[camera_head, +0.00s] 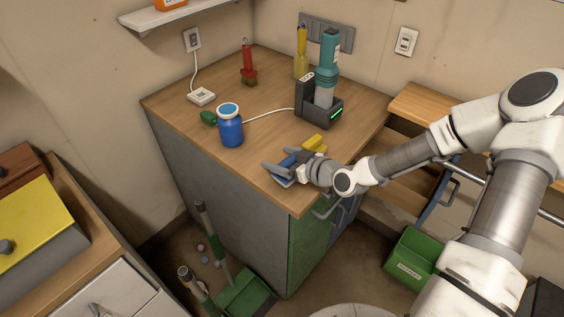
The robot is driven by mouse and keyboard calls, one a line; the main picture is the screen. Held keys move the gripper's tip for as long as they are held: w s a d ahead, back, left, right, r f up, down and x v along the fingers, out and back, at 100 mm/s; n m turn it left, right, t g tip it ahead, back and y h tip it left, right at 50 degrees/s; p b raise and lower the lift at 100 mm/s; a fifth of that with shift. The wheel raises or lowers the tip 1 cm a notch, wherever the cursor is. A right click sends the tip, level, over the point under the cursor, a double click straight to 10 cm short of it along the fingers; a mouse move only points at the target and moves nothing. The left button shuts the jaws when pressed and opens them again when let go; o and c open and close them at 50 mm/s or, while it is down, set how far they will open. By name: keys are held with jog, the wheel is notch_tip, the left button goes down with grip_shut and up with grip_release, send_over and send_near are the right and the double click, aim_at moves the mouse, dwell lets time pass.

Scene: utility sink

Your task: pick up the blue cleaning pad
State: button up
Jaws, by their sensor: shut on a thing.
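The blue cleaning pad (285,181) lies at the front edge of the wooden countertop, low between the fingers of my gripper (276,172). My gripper reaches in from the right and is shut on the pad. The fingers and hand hide much of the pad. I cannot tell whether the pad touches the counter or is just above it.
A yellow object (315,143) lies right behind my gripper. A blue bottle (230,130) stands to the left, with a green item (208,118) beside it. A dark charging dock (318,108) holds a teal device (329,62). The counter's left front is clear.

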jog(key=r, duration=0.1)
jog(key=d+r, duration=0.1)
jog(key=shift+r, duration=0.35)
jog(key=s+d+r+p, duration=0.1)
jog(key=d+r+p, duration=0.2)
jog(key=d+r, duration=0.3)
jog(key=shift+s+d+r+p, duration=0.2)
jog(key=shift+s+d+p, duration=0.2)
jog(key=shift+d, duration=1.9)
